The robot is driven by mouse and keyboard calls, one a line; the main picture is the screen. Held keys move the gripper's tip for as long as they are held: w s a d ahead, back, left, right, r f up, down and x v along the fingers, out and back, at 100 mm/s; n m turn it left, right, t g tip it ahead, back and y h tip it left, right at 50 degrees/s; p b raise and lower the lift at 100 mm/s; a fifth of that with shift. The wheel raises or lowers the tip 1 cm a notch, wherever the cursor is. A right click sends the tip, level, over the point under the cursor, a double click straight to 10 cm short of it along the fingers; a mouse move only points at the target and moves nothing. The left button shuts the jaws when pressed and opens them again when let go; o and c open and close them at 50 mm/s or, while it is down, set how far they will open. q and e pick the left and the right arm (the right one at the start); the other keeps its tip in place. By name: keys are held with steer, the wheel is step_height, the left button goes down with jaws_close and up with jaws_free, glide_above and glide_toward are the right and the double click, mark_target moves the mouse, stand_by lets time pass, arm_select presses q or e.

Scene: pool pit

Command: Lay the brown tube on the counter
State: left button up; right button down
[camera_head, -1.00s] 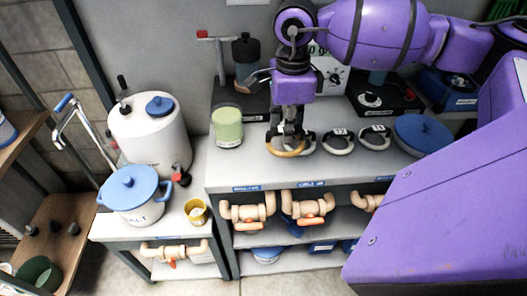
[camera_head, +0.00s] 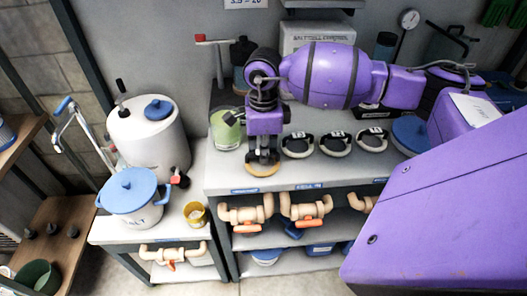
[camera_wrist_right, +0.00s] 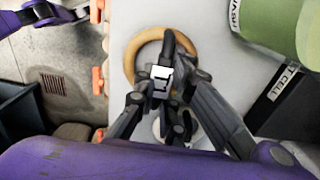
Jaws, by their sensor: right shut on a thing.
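The brown tube is a tan ring (camera_head: 263,170), low at the front of the grey counter (camera_head: 225,176). My right gripper (camera_head: 263,155) points down and is shut on it. In the right wrist view the ring (camera_wrist_right: 133,55) lies flat under the fingers (camera_wrist_right: 166,70), with a white tag between them. I cannot tell whether the ring touches the counter. Part of my purple left arm with dark gripper parts (camera_wrist_right: 45,12) shows at the upper left of the wrist view, its fingertips unclear.
Three dark-and-white rings (camera_head: 298,146) sit in a row to the right of the gripper. A green jar (camera_head: 226,132) stands behind left. A lower side table holds a blue-lidded pot (camera_head: 134,195) and a yellow cup (camera_head: 195,214). The counter's front edge is close.

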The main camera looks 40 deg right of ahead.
steer(key=shift+f, duration=0.15)
steer(key=c, duration=1.8)
jaws_free()
